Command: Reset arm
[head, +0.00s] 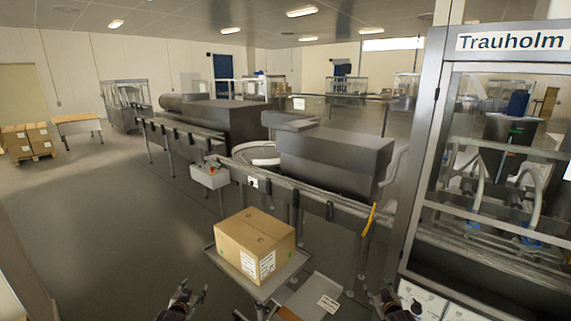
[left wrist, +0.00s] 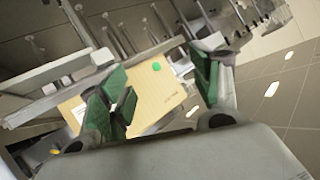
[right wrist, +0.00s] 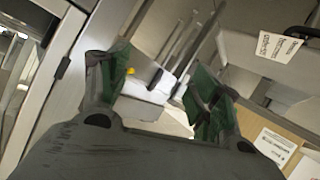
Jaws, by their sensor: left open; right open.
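My left gripper (head: 188,293) is at the bottom of the head view, left of and nearer than the cardboard box. In the left wrist view its green-padded fingers (left wrist: 165,90) are spread and hold nothing. My right gripper (head: 384,297) is at the bottom right of the head view, in front of the filling machine. In the right wrist view its green-padded fingers (right wrist: 155,95) are apart and empty. Both grippers are apart from the box. Most of both arms is out of the head view.
A closed cardboard box (head: 241,240) sits on a metal stand (head: 287,268) between my grippers. A conveyor line (head: 310,193) runs behind it. The Trauholm filling machine (head: 426,150) stands close at right. Boxes on a pallet (head: 30,158) are far left. Open floor lies left.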

